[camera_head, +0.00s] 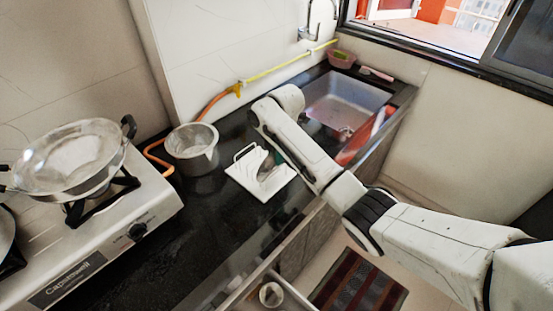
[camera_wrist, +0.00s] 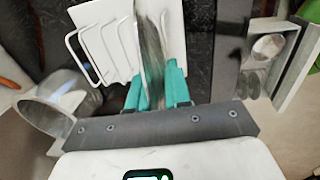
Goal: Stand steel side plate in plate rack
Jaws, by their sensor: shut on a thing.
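The white plate rack (camera_head: 245,177) stands on the black counter between the pot and the sink. In the wrist view its wire slots (camera_wrist: 100,48) are just left of my fingers. My gripper (camera_wrist: 157,72) has teal fingers shut on the steel side plate (camera_wrist: 152,42), which shows nearly edge-on as a grey, streaked strip. In the head view my arm hides most of the gripper.
A steel pot (camera_head: 193,150) stands left of the rack, close to my gripper in the wrist view. The stove (camera_head: 120,222) with a large pan (camera_head: 70,160) is farther left. The sink (camera_head: 345,103) lies behind my arm. An open drawer (camera_head: 285,280) holds a cup (camera_head: 271,294).

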